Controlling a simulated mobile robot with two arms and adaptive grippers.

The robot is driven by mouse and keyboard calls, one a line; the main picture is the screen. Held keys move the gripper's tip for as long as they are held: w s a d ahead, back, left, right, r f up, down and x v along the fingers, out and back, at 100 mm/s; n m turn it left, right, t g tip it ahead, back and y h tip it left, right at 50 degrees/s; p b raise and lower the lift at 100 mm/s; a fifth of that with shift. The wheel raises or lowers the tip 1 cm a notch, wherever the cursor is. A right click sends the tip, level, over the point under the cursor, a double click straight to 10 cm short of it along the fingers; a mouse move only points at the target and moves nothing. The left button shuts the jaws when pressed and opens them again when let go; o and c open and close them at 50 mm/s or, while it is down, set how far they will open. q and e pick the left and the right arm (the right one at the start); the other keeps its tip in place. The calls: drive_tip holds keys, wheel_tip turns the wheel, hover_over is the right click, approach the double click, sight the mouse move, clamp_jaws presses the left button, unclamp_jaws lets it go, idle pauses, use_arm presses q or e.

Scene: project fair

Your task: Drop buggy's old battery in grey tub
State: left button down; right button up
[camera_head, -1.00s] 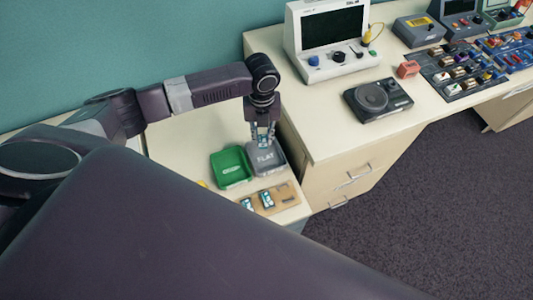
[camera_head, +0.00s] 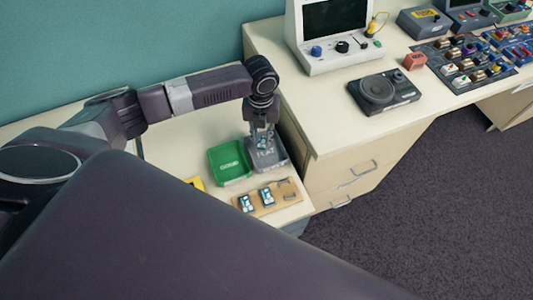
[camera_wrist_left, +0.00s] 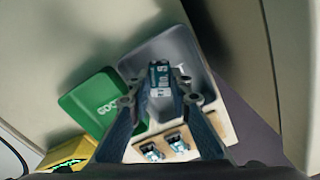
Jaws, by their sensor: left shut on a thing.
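My left gripper (camera_head: 263,142) points down over the grey tub (camera_head: 282,158), which is marked FLAT. It is shut on a small dark and teal battery (camera_wrist_left: 160,75), seen between the fingertips in the left wrist view. The battery is over the tub's opening; whether it touches the floor of the tub I cannot tell. The grey tub (camera_wrist_left: 190,52) fills the middle of the wrist view. A yellow thing (camera_head: 197,183), perhaps the buggy, is mostly hidden behind my own body. My right gripper is not in view.
A green tub (camera_head: 229,163) stands directly left of the grey one. In front lies a tan board (camera_head: 283,194) with two batteries (camera_head: 247,203) (camera_head: 266,196). A higher desk (camera_head: 300,118) rises close on the right, bearing a monitor unit (camera_head: 335,30) and a black device (camera_head: 383,92).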

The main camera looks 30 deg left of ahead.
use_arm(q)
drive_tip(key=c, duration=1.7)
unclamp_jaws()
wheel_tip(320, 180, up, 12)
